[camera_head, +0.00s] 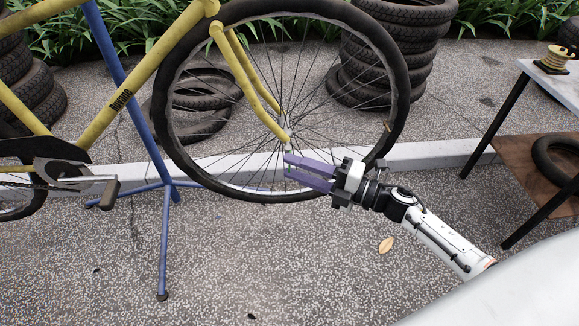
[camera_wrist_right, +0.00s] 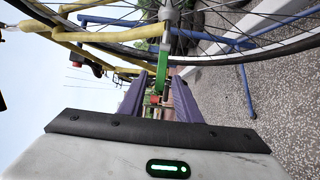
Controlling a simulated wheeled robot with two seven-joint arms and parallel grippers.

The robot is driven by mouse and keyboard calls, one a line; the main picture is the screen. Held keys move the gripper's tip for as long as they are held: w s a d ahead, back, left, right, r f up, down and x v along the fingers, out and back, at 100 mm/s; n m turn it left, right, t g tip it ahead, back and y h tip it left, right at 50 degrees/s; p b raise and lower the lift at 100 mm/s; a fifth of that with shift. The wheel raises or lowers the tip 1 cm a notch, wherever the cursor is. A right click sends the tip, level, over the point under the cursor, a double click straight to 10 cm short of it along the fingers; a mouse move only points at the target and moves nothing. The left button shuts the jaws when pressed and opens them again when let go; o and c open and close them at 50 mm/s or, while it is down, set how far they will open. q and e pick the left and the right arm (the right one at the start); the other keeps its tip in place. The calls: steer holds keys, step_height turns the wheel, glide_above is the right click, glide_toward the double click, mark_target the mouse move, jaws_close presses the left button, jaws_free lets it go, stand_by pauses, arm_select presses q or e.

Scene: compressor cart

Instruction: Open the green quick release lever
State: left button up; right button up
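The green quick release lever (camera_wrist_right: 162,68) is at the wheel hub (camera_wrist_right: 167,14) in the right wrist view, and its near end reaches the space between my right gripper's two purple fingers. A red-orange part (camera_wrist_right: 155,100) shows between the fingers. My right gripper (camera_head: 287,165) is just below and right of the hub. Its fingers (camera_wrist_right: 158,88) are apart, with a gap beside the lever in the wrist view. My left gripper is out of view.
The yellow bicycle frame (camera_head: 133,85) is on a blue stand (camera_head: 165,215). The spoked wheel's tyre (camera_head: 395,85) stands close behind my right gripper. Stacked tyres (camera_head: 400,20) are at the back, and a table (camera_head: 550,85) is at the right. Open pavement lies in front.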

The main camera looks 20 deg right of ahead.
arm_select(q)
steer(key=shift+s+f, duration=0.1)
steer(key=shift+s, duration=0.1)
arm_select(e)
steer(key=shift+x, duration=1.05)
jaws_close()
arm_select(q)
steer(key=b, duration=0.1)
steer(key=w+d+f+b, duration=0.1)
steer(key=b, duration=0.1)
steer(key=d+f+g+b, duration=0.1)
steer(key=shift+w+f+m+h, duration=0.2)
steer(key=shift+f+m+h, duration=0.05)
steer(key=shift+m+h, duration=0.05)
arm_select(e)
steer(key=n+g+y, duration=0.1)
steer(key=d+n+g+y, duration=0.1)
steer(key=g+y, duration=0.1)
steer(key=shift+s+d+n, duration=0.2)
steer(key=shift+n, duration=0.2)
